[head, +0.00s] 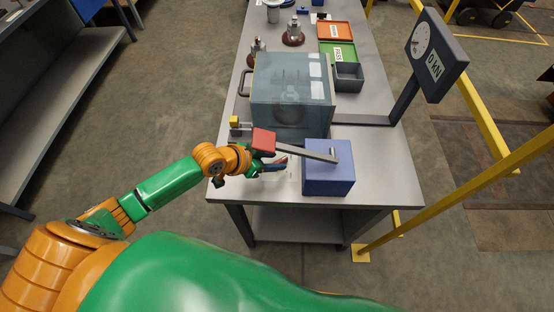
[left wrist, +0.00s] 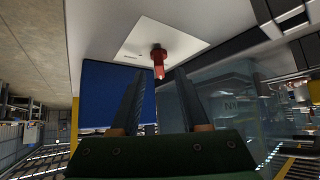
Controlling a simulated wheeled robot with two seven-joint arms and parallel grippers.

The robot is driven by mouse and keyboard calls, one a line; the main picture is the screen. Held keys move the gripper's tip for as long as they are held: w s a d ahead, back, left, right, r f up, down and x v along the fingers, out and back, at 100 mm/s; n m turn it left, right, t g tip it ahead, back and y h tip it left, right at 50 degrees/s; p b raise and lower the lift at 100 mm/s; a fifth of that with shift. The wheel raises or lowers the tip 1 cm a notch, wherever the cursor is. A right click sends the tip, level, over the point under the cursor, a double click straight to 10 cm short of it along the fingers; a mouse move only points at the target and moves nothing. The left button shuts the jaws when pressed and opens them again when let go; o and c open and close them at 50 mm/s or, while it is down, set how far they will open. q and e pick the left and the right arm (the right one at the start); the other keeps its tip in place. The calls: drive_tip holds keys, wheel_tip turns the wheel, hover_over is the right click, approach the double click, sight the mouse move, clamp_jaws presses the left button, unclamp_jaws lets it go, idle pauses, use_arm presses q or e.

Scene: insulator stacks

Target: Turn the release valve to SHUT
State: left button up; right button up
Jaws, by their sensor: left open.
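The release valve shows in the left wrist view as a small red knob (left wrist: 158,61) on a white plate (left wrist: 133,42) fixed to the table top. The plate's marking is too small to read, so I cannot tell the valve's setting. My left gripper (left wrist: 161,76) is open, with its two dark fingers either side of the line to the knob and the knob just past the tips; I cannot tell whether they touch. In the head view the left gripper (head: 273,168) is low at the table's front left, under the red-ended lever, which partly hides the valve area. My right gripper is not seen.
A blue box (head: 328,178) with a long lever (head: 305,152) stands right of the gripper. A clear-walled chamber (head: 290,100) is behind it. A gauge reading 0 kN (head: 435,55) stands at right. Green and orange trays (head: 335,31) and insulators lie farther back.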

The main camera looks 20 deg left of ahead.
use_arm(q)
drive_tip(key=shift+x, duration=1.05)
drive_tip(key=shift+s+a, duration=0.1)
clamp_jaws()
drive_tip(key=r+n+p, duration=0.1)
drive_tip(key=p, duration=0.2)
drive_tip(key=shift+s+y, duration=0.1)
drive_tip(key=shift+y, duration=0.2)
drive_tip(key=shift+f+n+t+p, duration=0.15)
drive_tip(key=shift+n+t+p, duration=0.15)
drive_tip(key=shift+p, duration=0.1)
drive_tip(key=shift+f+y, duration=0.2)
drive_tip(key=shift+y, duration=0.1)
drive_tip(key=shift+f, duration=0.1)
unclamp_jaws()
